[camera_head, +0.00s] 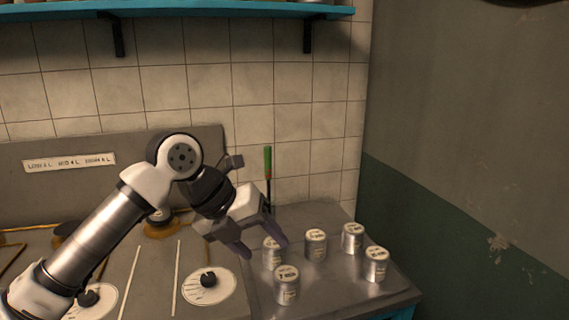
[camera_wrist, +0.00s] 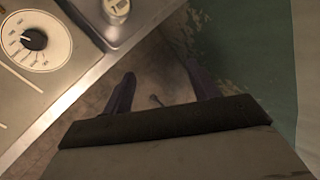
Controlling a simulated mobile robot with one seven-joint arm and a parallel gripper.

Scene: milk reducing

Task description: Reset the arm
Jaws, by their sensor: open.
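My gripper (camera_head: 259,247) hangs at the end of my arm over the left part of the metal counter in the head view, its fingers pointing down. In the wrist view my gripper (camera_wrist: 160,88) shows two dark fingers spread apart with nothing between them. Behind the fingers the wrist view shows the floor and the counter's edge. Several labelled metal cans stand on the counter to the right of and below my gripper. One can (camera_head: 272,259) is partly hidden behind a finger.
Other cans (camera_head: 315,245) stand upright on the metal counter (camera_head: 345,297). A green-handled tool (camera_head: 267,163) stands near the tiled wall. A panel with dials (camera_head: 208,287) lies to the left. A blue shelf (camera_head: 200,10) runs above. A wall (camera_head: 470,160) closes the right side.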

